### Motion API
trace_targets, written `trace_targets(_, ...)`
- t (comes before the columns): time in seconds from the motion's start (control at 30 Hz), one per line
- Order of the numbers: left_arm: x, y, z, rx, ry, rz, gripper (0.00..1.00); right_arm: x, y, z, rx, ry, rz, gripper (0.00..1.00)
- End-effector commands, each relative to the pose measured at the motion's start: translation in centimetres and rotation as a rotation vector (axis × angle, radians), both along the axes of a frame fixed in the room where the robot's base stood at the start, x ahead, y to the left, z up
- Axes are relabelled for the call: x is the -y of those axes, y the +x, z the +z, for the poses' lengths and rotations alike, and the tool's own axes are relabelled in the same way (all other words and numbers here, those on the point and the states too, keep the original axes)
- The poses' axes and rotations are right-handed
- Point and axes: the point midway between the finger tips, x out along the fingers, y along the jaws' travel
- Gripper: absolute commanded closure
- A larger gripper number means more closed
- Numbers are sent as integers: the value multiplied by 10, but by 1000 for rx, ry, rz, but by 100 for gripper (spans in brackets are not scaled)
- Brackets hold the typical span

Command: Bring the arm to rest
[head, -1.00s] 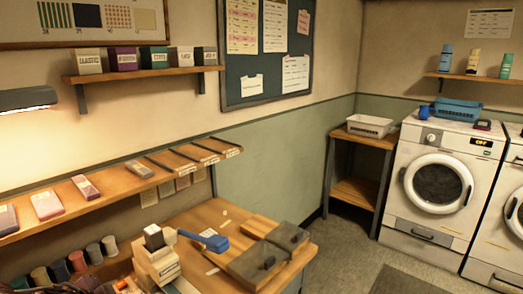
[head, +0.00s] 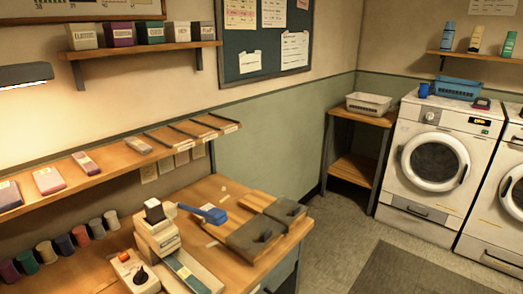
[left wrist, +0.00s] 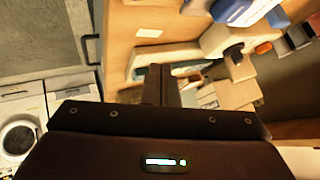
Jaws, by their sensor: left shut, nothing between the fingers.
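My left gripper (left wrist: 160,84) shows in the left wrist view, its two dark fingers together with nothing between them. It is over or near the wooden workbench, whose pale top and items show behind it, but the distance is hard to judge. Neither of my grippers shows in the head view. My right gripper is in no view.
Shelves line the left wall. A basket stand (head: 355,167) and washing machines (head: 432,165) stand at right; floor between is clear.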

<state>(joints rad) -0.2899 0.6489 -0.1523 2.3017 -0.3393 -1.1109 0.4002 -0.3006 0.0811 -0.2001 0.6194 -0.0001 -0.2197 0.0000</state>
Motion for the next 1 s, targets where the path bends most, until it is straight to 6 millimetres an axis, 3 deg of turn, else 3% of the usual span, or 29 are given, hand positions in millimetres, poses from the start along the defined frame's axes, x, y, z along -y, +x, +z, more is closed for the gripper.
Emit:
trace_targets(0.03, 7, -16, -5, -46, -38, 50, 100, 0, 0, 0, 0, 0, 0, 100)
trace_targets(0.2, 13, -57, -16, -189, -97, 172, 100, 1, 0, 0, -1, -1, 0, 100)
trace_targets(0.57, 24, -129, -29, -464, -229, 321, 100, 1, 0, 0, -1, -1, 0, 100)
trace_targets(0.87, 26, -114, -114, -502, -216, 320, 100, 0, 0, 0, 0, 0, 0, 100)
trace_targets(1.0, 27, -111, -164, -519, -212, 319, 100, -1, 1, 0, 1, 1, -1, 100)
